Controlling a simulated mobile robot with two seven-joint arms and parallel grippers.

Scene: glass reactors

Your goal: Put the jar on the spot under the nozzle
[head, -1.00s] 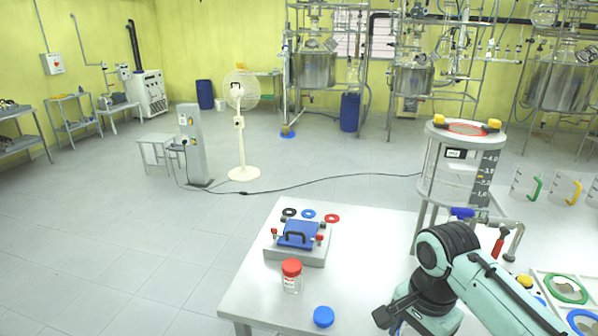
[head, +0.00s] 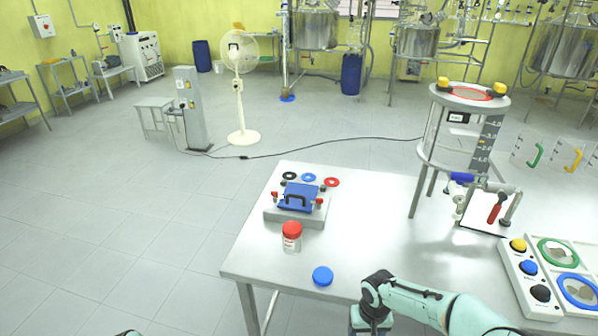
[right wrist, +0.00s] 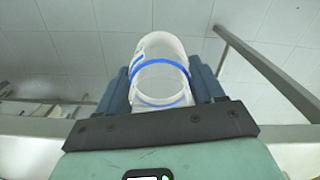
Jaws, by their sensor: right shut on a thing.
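A clear, open jar with blue lines around it (right wrist: 160,72) is held between the two dark fingers of my right gripper (right wrist: 160,92) in the right wrist view. In the head view my right wrist is at the table's front edge. Its fingers and the jar are cut off by the bottom of the picture. The nozzle (head: 459,198) hangs from a blue-handled valve (head: 462,177) at the foot of the tall graduated vessel (head: 466,125). Below and right of it lies a white, dark-edged plate (head: 480,221). My left gripper is not in view.
A red-lidded jar (head: 292,238) and a blue lid (head: 323,276) stand on the table (head: 395,215). Behind them is a grey block with a blue plate (head: 297,197). The middle of the table is clear.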

